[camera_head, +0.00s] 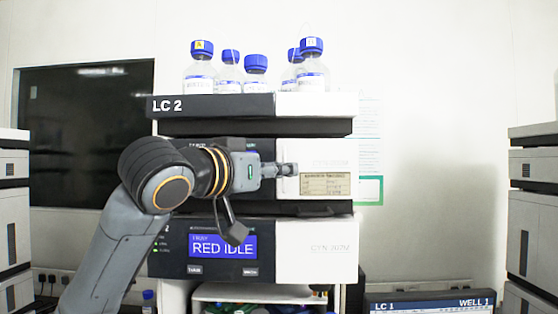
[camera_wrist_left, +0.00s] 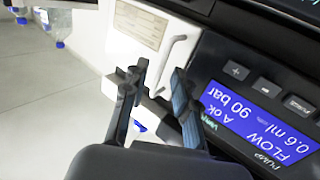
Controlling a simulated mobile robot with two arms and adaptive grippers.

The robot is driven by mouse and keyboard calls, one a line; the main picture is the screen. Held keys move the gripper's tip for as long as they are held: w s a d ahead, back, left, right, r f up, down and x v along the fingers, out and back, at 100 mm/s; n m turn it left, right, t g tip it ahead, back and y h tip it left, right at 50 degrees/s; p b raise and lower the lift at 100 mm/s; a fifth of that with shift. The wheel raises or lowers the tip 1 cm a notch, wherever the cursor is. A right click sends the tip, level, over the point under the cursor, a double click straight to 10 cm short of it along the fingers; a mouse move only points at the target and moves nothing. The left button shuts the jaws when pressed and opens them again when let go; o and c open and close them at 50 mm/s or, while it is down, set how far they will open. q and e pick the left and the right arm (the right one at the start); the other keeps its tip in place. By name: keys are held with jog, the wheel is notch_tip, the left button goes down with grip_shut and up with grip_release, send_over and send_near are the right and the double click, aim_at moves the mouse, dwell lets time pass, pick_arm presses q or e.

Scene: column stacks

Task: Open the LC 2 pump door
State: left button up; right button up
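The LC 2 stack carries its name on the top tray (camera_head: 215,106). The pump door is the white panel with a paper label (camera_head: 326,184), right of the dark front, and it looks shut. In the left wrist view the door (camera_wrist_left: 118,45) shows a white bar handle (camera_wrist_left: 176,58) next to the pump's blue screen (camera_wrist_left: 258,118). My left gripper (camera_head: 287,169) is in front of the door. In the left wrist view its dark fingers (camera_wrist_left: 157,82) are apart, with the handle's lower end appearing between them. Contact cannot be told. My right gripper is not in view.
Several blue-capped bottles (camera_head: 255,74) stand on the top tray. Below the pump is a module with a "RED IDLE" screen (camera_head: 222,247). Other stacks stand at the left (camera_head: 12,215) and right (camera_head: 533,210) edges. An LC 1 unit (camera_head: 430,303) is low at the right.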

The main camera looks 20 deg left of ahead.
pick_arm(q)
jog(key=shift+w+d, duration=0.15)
jog(key=shift+w, duration=0.2)
jog(key=shift+c, duration=0.5)
grip_shut()
jog(key=shift+d, duration=0.1)
